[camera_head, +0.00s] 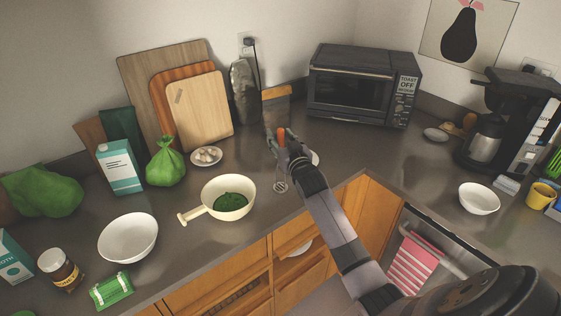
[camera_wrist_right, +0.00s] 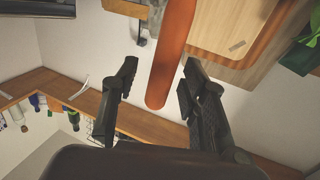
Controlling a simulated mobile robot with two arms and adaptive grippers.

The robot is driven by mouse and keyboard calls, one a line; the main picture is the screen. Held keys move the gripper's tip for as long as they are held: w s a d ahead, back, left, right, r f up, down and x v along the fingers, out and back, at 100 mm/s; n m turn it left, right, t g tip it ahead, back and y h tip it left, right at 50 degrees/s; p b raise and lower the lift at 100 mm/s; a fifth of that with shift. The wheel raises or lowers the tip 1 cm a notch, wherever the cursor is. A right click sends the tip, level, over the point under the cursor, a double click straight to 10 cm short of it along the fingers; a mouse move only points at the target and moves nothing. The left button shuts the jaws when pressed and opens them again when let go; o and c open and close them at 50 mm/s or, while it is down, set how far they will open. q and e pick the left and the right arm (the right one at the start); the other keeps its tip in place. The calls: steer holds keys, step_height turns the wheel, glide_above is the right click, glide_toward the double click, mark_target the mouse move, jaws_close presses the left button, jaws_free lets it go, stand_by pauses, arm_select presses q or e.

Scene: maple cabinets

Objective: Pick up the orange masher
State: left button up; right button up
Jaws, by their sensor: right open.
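The orange masher (camera_head: 281,138) is at the middle of the counter in the head view. Its orange handle end shows beside my right gripper, and a wire head (camera_head: 280,186) shows below it, against the counter near the front edge. My right gripper (camera_head: 278,146) is at the handle, and its fingers partly hide the masher. In the right wrist view the orange handle (camera_wrist_right: 172,50) comes down from the top, with its rounded end between the two open fingers (camera_wrist_right: 161,66). Gaps show on both sides of the handle there. My left gripper is not in view.
A cream pan with greens (camera_head: 229,198) stands left of the masher. A toaster oven (camera_head: 364,84) and cutting boards (camera_head: 199,110) stand behind. A white bowl (camera_head: 128,238) is at the left. Clear counter lies in front of the toaster oven.

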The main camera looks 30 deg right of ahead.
steer(key=shift+c, duration=0.5)
jaws_close()
